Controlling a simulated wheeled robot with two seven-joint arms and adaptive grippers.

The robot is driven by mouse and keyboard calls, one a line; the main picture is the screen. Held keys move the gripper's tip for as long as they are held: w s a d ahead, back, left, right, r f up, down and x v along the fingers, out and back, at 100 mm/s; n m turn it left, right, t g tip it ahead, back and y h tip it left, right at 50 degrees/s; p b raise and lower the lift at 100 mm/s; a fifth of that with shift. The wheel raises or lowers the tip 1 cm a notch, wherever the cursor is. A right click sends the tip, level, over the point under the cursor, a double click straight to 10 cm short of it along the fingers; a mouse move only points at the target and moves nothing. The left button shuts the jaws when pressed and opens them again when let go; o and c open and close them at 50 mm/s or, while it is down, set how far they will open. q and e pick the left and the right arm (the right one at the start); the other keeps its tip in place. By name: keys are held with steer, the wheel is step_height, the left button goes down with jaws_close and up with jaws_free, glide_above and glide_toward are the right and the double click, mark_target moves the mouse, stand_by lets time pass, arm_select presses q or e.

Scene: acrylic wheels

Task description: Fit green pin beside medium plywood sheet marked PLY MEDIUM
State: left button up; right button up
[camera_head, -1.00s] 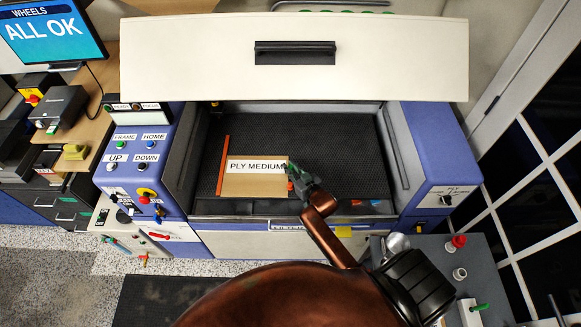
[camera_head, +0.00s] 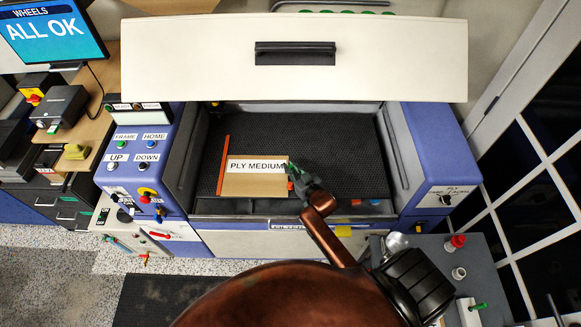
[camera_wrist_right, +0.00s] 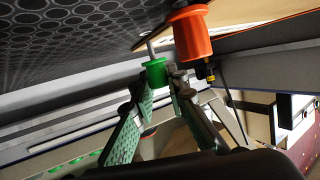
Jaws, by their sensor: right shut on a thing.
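The plywood sheet (camera_head: 250,184) with the PLY MEDIUM label lies on the dark honeycomb bed of the open machine. My right gripper (camera_head: 295,171) is at the sheet's right edge. In the right wrist view, the right gripper (camera_wrist_right: 164,82) is shut on the green pin (camera_wrist_right: 155,72). The pin's grey shank points at the bed surface; I cannot tell whether its tip is in a hole. An orange pin (camera_wrist_right: 192,38) stands right beside it, at the sheet's edge. In the head view the fingers mostly hide the green pin. My left gripper is not in view.
An orange-red bar (camera_head: 224,165) lies along the sheet's left side. The raised white lid (camera_head: 180,60) is above the bed. The bed (camera_head: 345,150) is clear to the right and behind. A grey side table (camera_head: 480,262) at the right holds a red knobbed item.

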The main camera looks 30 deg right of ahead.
steer(key=shift+f+b, duration=0.7)
steer(key=shift+f, duration=0.5)
steer(key=o, duration=0.9)
steer(key=shift+r, duration=0.15)
step_height(320, 180, up, 10)
steer(key=shift+f, duration=0.15)
steer(key=shift+f, duration=0.1)
